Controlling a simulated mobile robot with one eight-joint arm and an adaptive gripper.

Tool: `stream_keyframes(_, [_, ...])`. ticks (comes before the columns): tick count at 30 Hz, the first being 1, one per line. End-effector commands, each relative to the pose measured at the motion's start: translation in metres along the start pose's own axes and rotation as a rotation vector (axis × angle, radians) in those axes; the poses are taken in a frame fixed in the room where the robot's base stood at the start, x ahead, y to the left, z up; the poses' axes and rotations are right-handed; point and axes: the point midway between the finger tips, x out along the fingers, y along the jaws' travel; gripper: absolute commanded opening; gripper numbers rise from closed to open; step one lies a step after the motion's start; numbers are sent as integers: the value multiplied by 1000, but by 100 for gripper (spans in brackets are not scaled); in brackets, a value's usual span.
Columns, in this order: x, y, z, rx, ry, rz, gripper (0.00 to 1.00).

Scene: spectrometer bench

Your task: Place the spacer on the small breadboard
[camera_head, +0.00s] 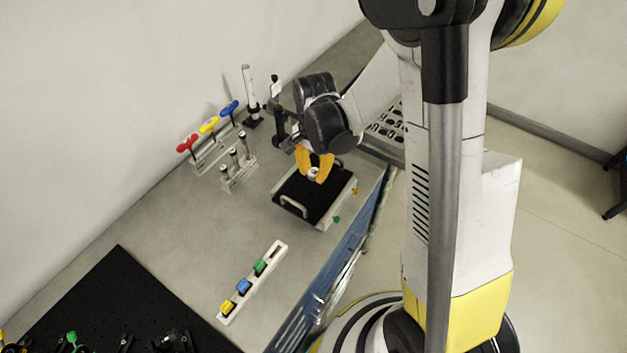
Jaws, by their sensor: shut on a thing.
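My gripper (314,172) has yellow-orange fingers and is shut on the spacer (313,173), a small pale, silvery piece between the fingertips. The fingers partly hide the spacer. The small breadboard (303,202) is a black plate with light edges and a pale handle at its front left. It sits on the bench under my gripper. The spacer shows over the far part of the board; I cannot tell whether it touches the surface.
A rack with red, yellow and blue T-handle tools (209,126) and a holder with small posts (238,173) stand to the left. A white strip with coloured pieces (252,282) lies nearer. A large black breadboard (95,295) is lower left. Bench between them is clear.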

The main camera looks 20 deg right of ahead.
Motion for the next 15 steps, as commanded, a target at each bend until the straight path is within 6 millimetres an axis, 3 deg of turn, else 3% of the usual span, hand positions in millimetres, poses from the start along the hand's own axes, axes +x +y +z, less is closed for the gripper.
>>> stream_keyframes(8, [37,0,0,0,0,0,0])
stream_keyframes(15, [39,0,0,0,0,0,0])
